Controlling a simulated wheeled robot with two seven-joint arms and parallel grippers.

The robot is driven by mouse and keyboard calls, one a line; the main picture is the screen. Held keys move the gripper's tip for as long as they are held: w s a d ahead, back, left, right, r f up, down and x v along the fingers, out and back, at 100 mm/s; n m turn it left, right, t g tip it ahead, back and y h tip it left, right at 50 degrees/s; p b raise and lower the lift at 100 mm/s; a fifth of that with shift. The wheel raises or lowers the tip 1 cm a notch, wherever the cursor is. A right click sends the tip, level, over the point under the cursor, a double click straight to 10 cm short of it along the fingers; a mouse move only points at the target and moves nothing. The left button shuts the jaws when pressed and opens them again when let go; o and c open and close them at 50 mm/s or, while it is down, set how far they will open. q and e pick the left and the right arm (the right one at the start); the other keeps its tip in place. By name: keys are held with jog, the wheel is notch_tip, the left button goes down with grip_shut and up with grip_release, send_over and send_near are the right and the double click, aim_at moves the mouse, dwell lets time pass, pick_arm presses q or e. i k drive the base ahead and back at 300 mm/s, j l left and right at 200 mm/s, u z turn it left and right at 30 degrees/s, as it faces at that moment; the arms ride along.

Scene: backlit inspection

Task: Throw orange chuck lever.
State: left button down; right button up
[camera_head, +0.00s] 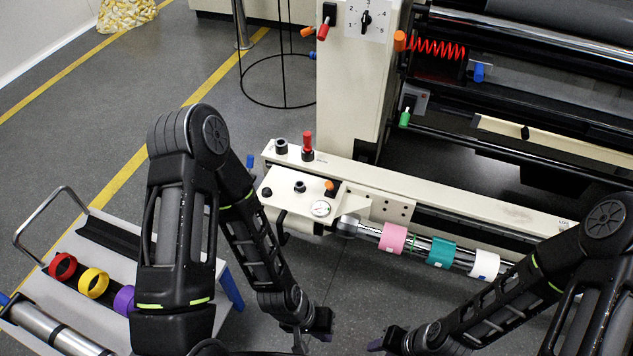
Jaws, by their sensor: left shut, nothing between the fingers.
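A metal shaft (368,230) runs to the right from the block and carries a pink core (393,238), a teal core (440,252) and a white core (485,264). My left gripper (318,328) is shut and empty, low in the picture, in front of and below the block and apart from the lever. My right gripper (380,344) is at the bottom edge, apart from everything; its fingers are too small and dark to judge.
A cart (235,285) at lower left, partly hidden by my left arm, holds red (62,267), yellow (93,283) and purple (124,300) rings. A red-topped knob (307,143) rises behind the block. Other orange knobs (399,40) sit higher on the machine. Floor between the grippers is clear.

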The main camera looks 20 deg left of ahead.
aim_at(328, 185)
jog(key=i+l+u, duration=0.25)
jog(key=u, duration=0.2)
jog(key=i+l+u, duration=0.4)
